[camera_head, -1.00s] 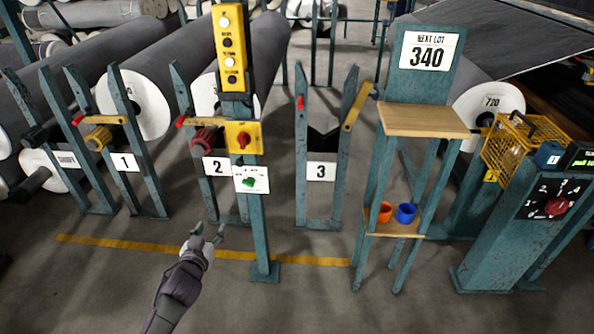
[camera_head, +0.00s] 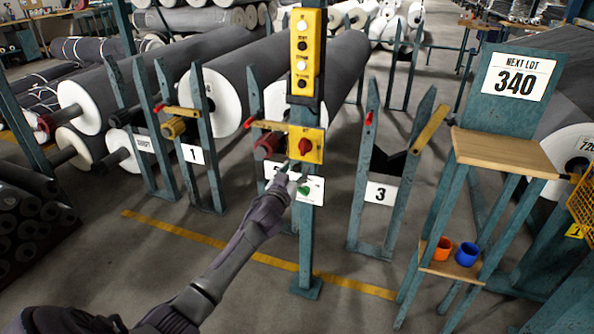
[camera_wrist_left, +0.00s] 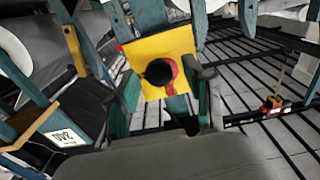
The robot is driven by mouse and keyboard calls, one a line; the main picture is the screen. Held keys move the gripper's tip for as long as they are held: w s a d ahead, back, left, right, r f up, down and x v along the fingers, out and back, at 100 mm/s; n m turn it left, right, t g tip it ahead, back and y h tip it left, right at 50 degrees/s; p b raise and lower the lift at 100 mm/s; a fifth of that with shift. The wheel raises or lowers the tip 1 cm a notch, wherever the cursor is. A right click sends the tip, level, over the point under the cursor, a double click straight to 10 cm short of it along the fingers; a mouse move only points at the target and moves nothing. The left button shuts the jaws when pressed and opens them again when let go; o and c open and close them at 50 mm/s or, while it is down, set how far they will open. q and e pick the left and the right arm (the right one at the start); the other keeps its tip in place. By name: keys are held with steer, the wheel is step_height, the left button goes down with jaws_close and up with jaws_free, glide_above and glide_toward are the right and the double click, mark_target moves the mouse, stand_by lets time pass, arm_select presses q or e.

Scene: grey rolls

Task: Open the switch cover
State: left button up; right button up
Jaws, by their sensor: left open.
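A yellow switch box (camera_head: 306,146) with a red rotary knob is fixed to the teal post. No separate cover can be made out on it. In the left wrist view the yellow box (camera_wrist_left: 183,48) fills the upper middle, with a dark round knob and some red on it. My left gripper (camera_head: 296,169) is open, just in front of the lower left of the box. In the left wrist view its fingers (camera_wrist_left: 165,82) stand on either side of the box, with nothing between them held. Contact cannot be told. My right gripper is not in view.
A yellow push-button panel (camera_head: 305,53) is above the box, and a white card (camera_head: 309,190) with a green mark is below it. A wooden-shelved stand (camera_head: 505,152) holds orange and blue cups. A yellow wire cage (camera_head: 582,205) is cut off at the right edge.

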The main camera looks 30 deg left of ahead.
arm_select(q)
steer(key=shift+x, duration=0.75)
jaws_close()
